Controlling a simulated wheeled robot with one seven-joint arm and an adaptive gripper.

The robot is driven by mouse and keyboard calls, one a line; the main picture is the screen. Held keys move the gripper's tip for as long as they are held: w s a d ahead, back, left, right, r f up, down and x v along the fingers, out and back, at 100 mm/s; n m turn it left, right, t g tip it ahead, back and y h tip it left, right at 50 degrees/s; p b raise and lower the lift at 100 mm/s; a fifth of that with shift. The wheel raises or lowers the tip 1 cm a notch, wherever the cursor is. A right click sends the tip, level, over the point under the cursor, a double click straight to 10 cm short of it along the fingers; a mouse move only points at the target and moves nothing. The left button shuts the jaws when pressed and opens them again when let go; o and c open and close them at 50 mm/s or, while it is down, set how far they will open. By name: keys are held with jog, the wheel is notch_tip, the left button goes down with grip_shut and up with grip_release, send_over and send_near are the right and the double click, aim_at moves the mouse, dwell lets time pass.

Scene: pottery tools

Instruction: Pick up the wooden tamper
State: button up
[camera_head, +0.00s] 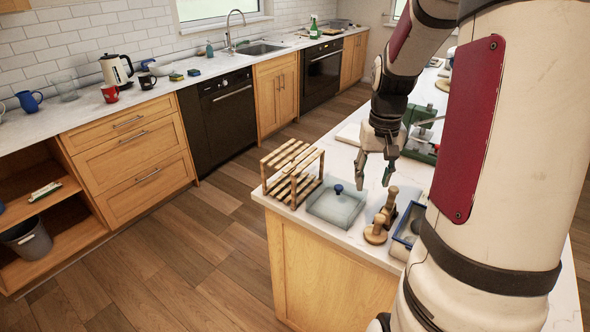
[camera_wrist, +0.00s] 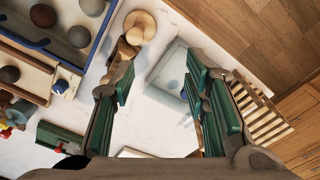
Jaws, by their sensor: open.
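The wooden tamper (camera_head: 376,235) is on the white counter near its front edge. It has a round light-wood base and a darker turned handle. In the wrist view the tamper (camera_wrist: 141,25) is at the top, left of centre, its handle partly overlapped by the left finger. My gripper (camera_head: 375,176) is open and empty above the counter, up and slightly left of the tamper.
A clear lidded box (camera_head: 336,208) with a blue knob stands left of the tamper, with a wooden slatted rack (camera_head: 292,172) farther left. A blue-rimmed tray (camera_head: 405,232) is close on the right; the wrist view shows round lumps in it. Green equipment (camera_head: 420,130) stands behind.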

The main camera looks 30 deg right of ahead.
jog(key=m, duration=0.1)
send_over(379, 223)
jog(key=d, duration=0.2)
notch_tip(379, 223, down, 3)
jog(key=f, duration=0.2)
jog(key=f+p, duration=0.1)
jog(key=f, duration=0.4)
jog(key=shift+w+a+f, duration=0.25)
jog(key=shift+w+f, duration=0.05)
jog(key=shift+a+f+p, duration=0.15)
jog(key=shift+f+p, duration=0.2)
jog(key=shift+f, duration=0.85)
jog(key=shift+a+f+p, duration=0.15)
jog(key=shift+f+p, duration=0.2)
jog(key=shift+f, duration=1.5)
grip_shut()
